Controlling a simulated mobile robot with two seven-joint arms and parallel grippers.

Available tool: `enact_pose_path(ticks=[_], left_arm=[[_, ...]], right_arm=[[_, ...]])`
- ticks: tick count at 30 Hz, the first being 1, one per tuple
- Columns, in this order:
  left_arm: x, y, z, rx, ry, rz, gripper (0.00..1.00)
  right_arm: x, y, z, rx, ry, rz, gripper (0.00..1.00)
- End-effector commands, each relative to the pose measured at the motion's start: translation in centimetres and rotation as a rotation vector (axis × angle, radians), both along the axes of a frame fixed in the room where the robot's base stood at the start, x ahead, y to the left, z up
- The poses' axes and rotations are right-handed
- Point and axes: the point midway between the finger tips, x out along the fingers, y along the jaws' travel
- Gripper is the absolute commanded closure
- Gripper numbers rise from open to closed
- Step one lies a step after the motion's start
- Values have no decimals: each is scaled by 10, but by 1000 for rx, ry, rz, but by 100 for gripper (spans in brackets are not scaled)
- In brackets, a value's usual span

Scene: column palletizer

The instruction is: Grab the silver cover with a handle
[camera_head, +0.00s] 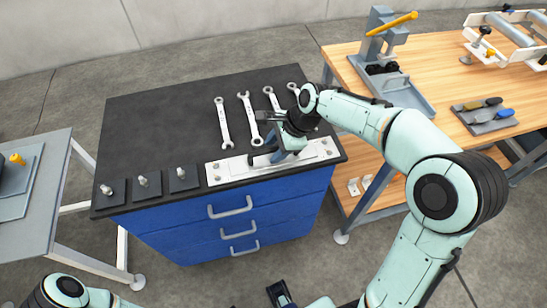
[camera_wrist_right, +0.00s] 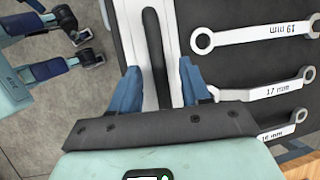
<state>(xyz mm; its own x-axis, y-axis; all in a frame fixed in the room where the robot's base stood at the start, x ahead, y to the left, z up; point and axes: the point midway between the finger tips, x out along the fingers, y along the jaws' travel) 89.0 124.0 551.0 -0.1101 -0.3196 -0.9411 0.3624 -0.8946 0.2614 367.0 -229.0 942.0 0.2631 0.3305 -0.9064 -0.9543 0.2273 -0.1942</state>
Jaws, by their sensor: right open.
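The silver cover (camera_head: 222,173) is a long flat plate lying along the front of the dark cabinet top. Its black handle (camera_head: 262,160) is partly hidden by my right gripper (camera_head: 279,153). In the right wrist view the cover (camera_wrist_right: 175,16) runs up the picture, and its black bar handle (camera_wrist_right: 154,45) lies lengthwise between the two blue fingers of my right gripper (camera_wrist_right: 158,80). The fingers are apart, with a gap on both sides of the handle. The handle's near end is hidden behind the gripper body.
Several wrenches (camera_head: 222,122) lie behind the cover on the cabinet top (camera_head: 165,115). Three small dark blocks with knobs (camera_head: 143,184) stand left of it. A wooden workbench (camera_head: 445,70) stands right and a grey table (camera_head: 45,230) left.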

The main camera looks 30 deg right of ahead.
Motion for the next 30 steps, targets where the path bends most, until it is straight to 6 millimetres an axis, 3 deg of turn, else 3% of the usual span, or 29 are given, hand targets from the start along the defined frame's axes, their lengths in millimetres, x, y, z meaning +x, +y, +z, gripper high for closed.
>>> enact_pose_path(ticks=[4, 22, 27, 30], left_arm=[[0, 0, -2, 0, 0, 0, 57], [0, 0, -1, 0, 0, 0, 57], [0, 0, -1, 0, 0, 0, 57], [0, 0, -1, 0, 0, 0, 57]], right_arm=[[3, 4, -12, 0, 1, 0, 53], [4, 4, -14, 0, -1, 0, 53], [4, 4, -14, 0, -1, 1, 100], [4, 4, -15, 0, -1, 0, 100]])
